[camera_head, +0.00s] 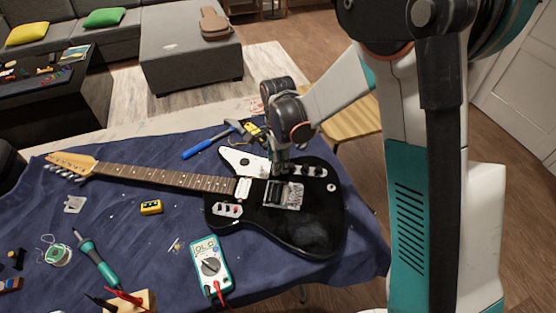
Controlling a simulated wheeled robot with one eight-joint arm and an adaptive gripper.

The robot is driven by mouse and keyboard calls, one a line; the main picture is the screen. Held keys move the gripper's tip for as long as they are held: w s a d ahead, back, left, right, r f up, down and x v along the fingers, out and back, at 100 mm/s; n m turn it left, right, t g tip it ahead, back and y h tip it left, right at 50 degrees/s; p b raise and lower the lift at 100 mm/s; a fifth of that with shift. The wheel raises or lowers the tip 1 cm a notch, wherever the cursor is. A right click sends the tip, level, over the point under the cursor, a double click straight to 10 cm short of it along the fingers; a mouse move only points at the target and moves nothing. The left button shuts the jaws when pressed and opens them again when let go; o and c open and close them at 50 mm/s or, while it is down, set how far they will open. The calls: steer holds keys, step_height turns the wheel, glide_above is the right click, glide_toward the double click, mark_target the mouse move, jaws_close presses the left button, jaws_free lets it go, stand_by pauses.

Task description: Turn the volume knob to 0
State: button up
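A black electric guitar (315,233) lies on its back on the blue-covered table, with its neck pointing left. A small metal control plate (310,171) with knobs sits on the upper right of the body. I cannot tell which knob is the volume knob, or its setting. Another small plate (228,209) with dark controls is at the lower left of the body. My gripper (279,170) points down over the body, just left of the upper control plate and above the bridge area. Its fingers are too small and dark to show whether they are open, or whether they touch anything.
A blue-handled hammer (204,143) lies behind the neck. A green multimeter (209,267), a yellow box (151,207), a soldering iron (97,259) and a solder spool (58,253) lie in front of the guitar. A wooden chair (352,119) stands behind the table.

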step_height(320, 180, up, 12)
stand_by(0.4)
steer(key=shift+f, duration=0.1)
